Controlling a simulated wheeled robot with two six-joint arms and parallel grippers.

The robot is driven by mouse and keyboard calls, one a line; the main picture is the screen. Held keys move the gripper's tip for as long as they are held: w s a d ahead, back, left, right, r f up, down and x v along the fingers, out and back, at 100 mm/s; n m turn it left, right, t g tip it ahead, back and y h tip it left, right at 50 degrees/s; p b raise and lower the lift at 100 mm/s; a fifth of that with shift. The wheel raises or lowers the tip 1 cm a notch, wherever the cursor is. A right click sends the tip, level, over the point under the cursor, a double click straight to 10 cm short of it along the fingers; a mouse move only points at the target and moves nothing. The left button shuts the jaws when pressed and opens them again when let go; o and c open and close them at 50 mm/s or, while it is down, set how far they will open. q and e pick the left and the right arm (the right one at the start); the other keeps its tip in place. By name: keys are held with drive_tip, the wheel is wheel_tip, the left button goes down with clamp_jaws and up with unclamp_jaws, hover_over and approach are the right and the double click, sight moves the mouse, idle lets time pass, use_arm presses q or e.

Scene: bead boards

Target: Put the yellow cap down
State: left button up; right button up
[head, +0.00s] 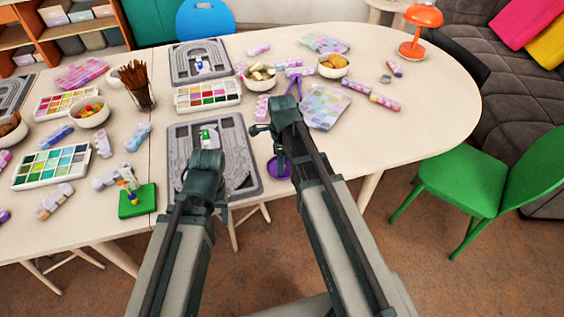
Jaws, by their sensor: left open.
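I cannot make out a separate yellow cap for certain. A small figure with yellow and blue parts (129,183) stands on a green block (139,206) at the front left of the table. My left gripper (206,165) is over the near grey bead board (246,176), to the right of that block. It is open, and its fingertips are mostly hidden by its own body. A small white and green piece (207,137) shows on the board just beyond it. My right gripper (272,140) is at the board's right edge; its jaw state is unclear.
A purple round dish (279,168) lies by the table's front edge, under my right gripper. Paint sets, bowls (333,66) and a brush pot (138,88) crowd the back and left. A green chair (468,183) stands at right.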

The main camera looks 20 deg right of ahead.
drive_tip(key=shift+r, duration=0.15)
wheel_tip(320, 180, up, 12)
drive_tip(key=p, duration=1.3)
drive_tip(key=s+a+n, duration=0.5)
drive_tip(key=s+n, duration=0.2)
drive_tip(key=n, duration=0.6)
drive_tip(key=s+a+n+h, duration=0.1)
drive_tip(key=s+a+n, duration=0.4)
drive_tip(key=n, duration=0.8)
drive_tip(key=shift+s+a+r, duration=0.2)
drive_tip(key=shift+s+a, duration=0.1)
drive_tip(key=shift+s, duration=0.85)
